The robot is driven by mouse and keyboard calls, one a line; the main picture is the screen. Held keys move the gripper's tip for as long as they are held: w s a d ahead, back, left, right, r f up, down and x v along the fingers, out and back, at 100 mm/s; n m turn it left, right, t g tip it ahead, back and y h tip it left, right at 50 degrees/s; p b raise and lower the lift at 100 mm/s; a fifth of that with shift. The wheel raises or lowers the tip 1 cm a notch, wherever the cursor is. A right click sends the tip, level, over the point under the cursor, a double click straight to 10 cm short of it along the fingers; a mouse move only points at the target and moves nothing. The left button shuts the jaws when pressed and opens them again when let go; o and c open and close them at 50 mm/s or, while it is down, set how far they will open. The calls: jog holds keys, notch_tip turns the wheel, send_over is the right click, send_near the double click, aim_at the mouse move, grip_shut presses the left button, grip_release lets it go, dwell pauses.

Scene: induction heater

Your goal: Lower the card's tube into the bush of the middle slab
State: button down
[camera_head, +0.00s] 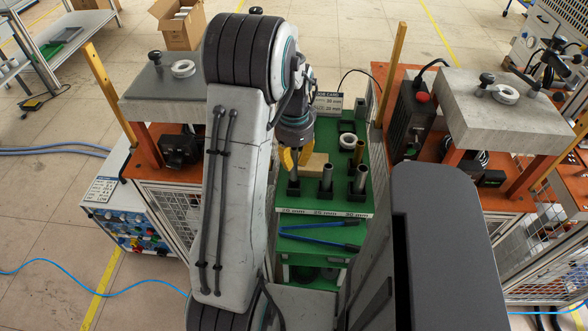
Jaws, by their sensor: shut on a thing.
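My gripper (296,164) has yellow fingers and points down over the green trolley. It is shut on the upper part of a grey tube (294,171) at the left of the front row, whose lower end is at a dark holder. I cannot tell whether it is lifted clear. Two more grey tubes, a middle one (327,178) and a right one (360,179), stand upright in dark holders. The job card (328,100) stands at the back, its text mostly too small to read. I see a left slab (145,95) and a right slab (465,100), each bearing a pale ring; I cannot identify a middle slab.
Blue-handled tongs (318,244) lie in front. Wooden posts and orange benches flank it. My arm hides part of the left side.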

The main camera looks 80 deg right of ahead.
notch_tip(320, 180, up, 12)
jog(key=p, duration=0.6)
jog(key=shift+f, duration=0.15)
dwell(0.3)
